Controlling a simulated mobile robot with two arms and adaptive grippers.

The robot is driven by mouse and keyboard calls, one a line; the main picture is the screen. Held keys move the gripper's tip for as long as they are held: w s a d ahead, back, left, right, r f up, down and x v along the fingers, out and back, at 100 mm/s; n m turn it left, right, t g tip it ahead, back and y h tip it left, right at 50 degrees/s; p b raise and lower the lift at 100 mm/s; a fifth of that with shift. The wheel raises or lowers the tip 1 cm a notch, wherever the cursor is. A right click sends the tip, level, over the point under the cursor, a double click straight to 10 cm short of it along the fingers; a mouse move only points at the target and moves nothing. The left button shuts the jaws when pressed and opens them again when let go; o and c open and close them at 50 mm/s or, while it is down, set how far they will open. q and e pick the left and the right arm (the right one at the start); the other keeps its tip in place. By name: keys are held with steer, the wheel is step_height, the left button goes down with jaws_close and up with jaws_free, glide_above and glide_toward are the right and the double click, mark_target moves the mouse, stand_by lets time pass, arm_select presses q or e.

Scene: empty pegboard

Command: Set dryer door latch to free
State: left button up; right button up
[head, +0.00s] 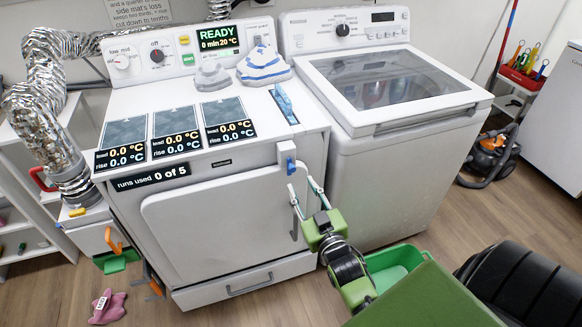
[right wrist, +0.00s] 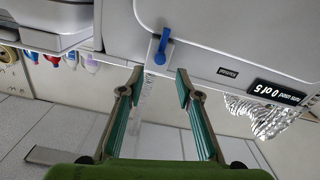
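The white dryer (head: 235,215) has its door closed in front. A small blue latch lever (head: 291,166) sits on a pale plate at the top right of the door. In the right wrist view the blue lever (right wrist: 163,44) stands slightly tilted on its plate. My right gripper (head: 304,173) is at the dryer's front right corner, close to the latch. In the right wrist view its fingers (right wrist: 159,78) are spread with nothing between them, and the lever lies just beyond the tips. I cannot tell whether a finger touches it. My left gripper is not in view.
The display reads READY (head: 219,39) and the front label (head: 153,178) says 0 of 5 runs used. A washer (head: 385,150) stands close on the right. A green bin (head: 395,258) is on the floor beside my right arm.

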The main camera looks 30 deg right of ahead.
mark_target(293, 170)
steer(key=x, duration=0.8)
steer(key=shift+w+d+f, duration=0.1)
steer(key=shift+w+d, duration=0.05)
steer(key=shift+w, duration=0.2)
steer(key=shift+p, duration=0.35)
jaws_close()
